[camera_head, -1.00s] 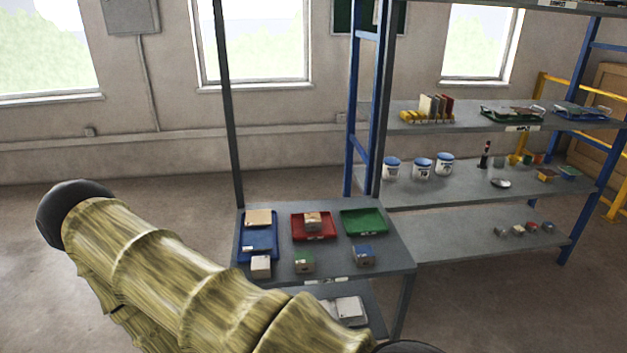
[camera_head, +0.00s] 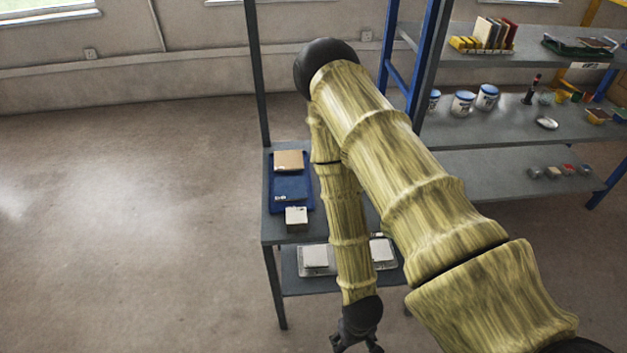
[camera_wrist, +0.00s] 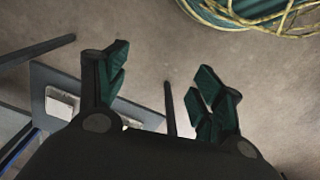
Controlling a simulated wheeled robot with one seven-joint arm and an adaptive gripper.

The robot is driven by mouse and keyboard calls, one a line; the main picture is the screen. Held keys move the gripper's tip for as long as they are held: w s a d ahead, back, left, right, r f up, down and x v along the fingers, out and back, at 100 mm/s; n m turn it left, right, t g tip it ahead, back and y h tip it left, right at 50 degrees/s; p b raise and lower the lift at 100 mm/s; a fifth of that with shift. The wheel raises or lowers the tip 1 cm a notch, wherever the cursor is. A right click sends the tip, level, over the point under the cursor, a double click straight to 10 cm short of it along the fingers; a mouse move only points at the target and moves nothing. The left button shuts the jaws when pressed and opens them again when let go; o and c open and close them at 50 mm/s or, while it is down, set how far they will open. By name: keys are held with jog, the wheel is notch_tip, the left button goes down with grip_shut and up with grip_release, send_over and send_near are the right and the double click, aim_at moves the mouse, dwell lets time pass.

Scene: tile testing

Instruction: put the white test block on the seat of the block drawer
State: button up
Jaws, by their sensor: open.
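A white-topped block (camera_head: 296,215) sits at the front left of the grey table's top, just in front of a blue tray (camera_head: 291,190); it may be the white test block. Two pale flat pieces, one at left (camera_head: 315,256) and one at right (camera_head: 381,249), lie on the lower shelf. I cannot pick out the block drawer or its seat for sure. My gripper (camera_head: 357,342) hangs low in front of the table, cut by the picture's bottom edge. In the wrist view my gripper (camera_wrist: 163,78) is open with nothing between its fingers. A white piece (camera_wrist: 62,104) shows left of them.
A tan block (camera_head: 289,160) lies on the blue tray. My arm hides the table's right part. Shelves with blue-and-white tubs (camera_head: 463,104) stand behind at right. A green and yellow coil (camera_wrist: 262,14) lies on the floor. Floor left of the table is clear.

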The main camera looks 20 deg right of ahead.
jog(key=w+r+m+p, duration=0.1)
jog(key=w+r+p, duration=0.9)
jog(key=w, duration=0.6)
notch_tip(320, 180, up, 17)
jog(key=m+p, duration=0.2)
jog(key=p, duration=0.6)
send_over(296, 215)
notch_tip(296, 215, down, 10)
jog(key=b, duration=0.5)
jog(key=shift+b, duration=0.3)
jog(key=shift+r, duration=0.1)
jog(key=c, duration=0.9)
jog(key=shift+r, duration=0.15)
jog(key=shift+r+p, duration=1.9)
jog(key=shift+r, duration=1.45)
